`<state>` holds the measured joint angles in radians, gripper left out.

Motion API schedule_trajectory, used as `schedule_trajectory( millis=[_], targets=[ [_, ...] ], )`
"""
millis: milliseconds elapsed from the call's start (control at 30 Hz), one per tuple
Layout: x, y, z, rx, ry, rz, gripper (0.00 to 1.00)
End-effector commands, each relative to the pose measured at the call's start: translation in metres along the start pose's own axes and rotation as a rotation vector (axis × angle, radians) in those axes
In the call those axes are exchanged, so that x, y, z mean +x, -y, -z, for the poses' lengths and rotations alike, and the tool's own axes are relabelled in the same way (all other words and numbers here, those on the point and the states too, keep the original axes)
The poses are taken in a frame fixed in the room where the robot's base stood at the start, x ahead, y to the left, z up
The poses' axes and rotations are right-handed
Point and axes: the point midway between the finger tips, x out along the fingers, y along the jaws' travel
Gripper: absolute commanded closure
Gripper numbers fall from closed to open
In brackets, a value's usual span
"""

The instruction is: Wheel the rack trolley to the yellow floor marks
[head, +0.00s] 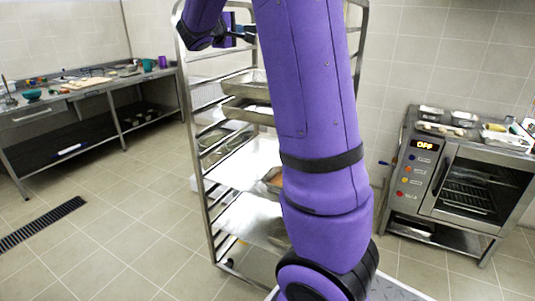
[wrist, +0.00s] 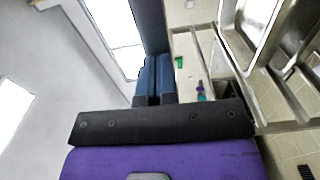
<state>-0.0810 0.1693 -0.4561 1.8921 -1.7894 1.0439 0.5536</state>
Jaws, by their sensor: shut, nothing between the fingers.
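The rack trolley (head: 212,205) is a tall, upright metal frame in the middle of the head view, holding several trays and shelves. My purple arm stands in front of it and hides much of its right side. My gripper (head: 245,36) is at the upper part of the rack, near its left post. Its dark fingers also show in the wrist view (wrist: 155,78), close together with nothing seen between them. Metal rack parts (wrist: 262,25) show at the upper right there. I cannot tell whether the gripper touches the frame. No yellow floor marks show in either view.
A metal workbench (head: 110,85) with bowls and utensils stands at the left. An oven (head: 425,170) reading "OFF", with trays on top, stands at the right. A dark floor drain (head: 42,222) lies at the lower left. The tiled floor between bench and rack is open.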

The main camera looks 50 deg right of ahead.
Motion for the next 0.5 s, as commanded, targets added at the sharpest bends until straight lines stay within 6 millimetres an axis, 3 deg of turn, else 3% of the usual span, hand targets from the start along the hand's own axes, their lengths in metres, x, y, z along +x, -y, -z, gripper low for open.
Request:
schedule_trajectory(
  millis=[233, 500],
  targets=[
    [0.018, 0.000, -0.001, 0.000, 0.003, -0.001, 1.00],
    [0.022, 0.000, -0.001, 0.001, 0.001, 0.000, 1.00]
  ],
)
